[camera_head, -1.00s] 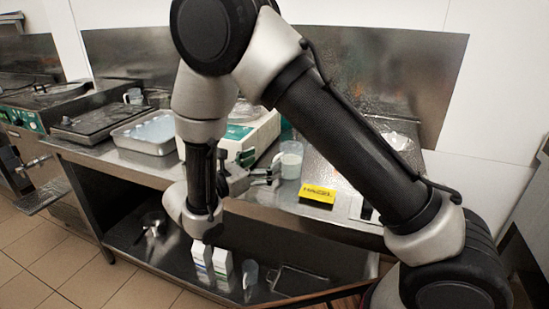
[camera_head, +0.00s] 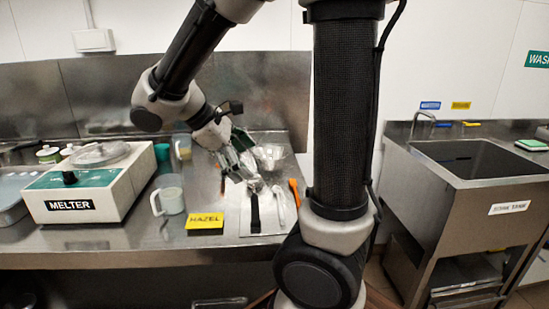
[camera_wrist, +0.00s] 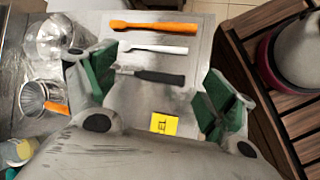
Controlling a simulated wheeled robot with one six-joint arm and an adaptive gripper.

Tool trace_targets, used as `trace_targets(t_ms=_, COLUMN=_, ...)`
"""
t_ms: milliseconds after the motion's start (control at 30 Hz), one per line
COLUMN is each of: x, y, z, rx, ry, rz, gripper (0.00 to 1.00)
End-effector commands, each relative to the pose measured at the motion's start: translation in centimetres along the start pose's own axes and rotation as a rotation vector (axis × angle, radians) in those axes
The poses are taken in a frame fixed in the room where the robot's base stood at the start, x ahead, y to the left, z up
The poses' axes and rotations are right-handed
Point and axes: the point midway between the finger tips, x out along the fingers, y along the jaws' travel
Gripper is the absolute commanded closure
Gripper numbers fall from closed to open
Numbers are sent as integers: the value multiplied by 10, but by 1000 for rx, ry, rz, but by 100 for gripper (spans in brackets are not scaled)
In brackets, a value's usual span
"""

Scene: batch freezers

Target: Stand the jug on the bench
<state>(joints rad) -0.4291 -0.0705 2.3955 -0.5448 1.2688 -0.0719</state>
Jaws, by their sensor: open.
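The jug (camera_head: 170,199) is clear with a side handle and pale contents. It stands upright on the steel bench (camera_head: 130,236) in the head view, between the melter and the yellow HAZEL sign (camera_head: 205,221). My gripper (camera_head: 240,158) is to the right of the jug and apart from it, over the back part of the bench. In the wrist view my gripper (camera_wrist: 158,95) has its green-padded fingers wide apart with nothing held between them. The sign also shows in the wrist view (camera_wrist: 164,124).
Below my gripper lie an orange spatula (camera_wrist: 155,26), a white spatula (camera_wrist: 155,48) and a dark-handled scraper (camera_wrist: 150,75). A clear bowl (camera_head: 270,156) sits behind. The melter (camera_head: 75,192) is left of the jug; a sink (camera_head: 455,160) stands right.

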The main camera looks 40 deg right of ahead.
Motion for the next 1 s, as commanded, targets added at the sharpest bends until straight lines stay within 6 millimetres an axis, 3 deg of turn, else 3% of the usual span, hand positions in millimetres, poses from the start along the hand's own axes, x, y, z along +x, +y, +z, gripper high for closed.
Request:
trace_targets(t_ms=33, x=3, y=-4, z=19, rx=94, ry=68, rz=-57, gripper=16)
trace_targets(t_ms=200, x=7, y=-25, z=60, rx=393, ry=300, rz=-229, gripper=16)
trace_targets(t_ms=400, x=0, y=-46, z=87, rx=699, ry=552, rz=-359, gripper=16)
trace_targets(t_ms=600, x=-8, y=-55, z=97, rx=851, ry=687, rz=-410, gripper=16)
trace_targets(t_ms=1000, x=-9, y=-56, z=97, rx=869, ry=705, rz=-416, gripper=16)
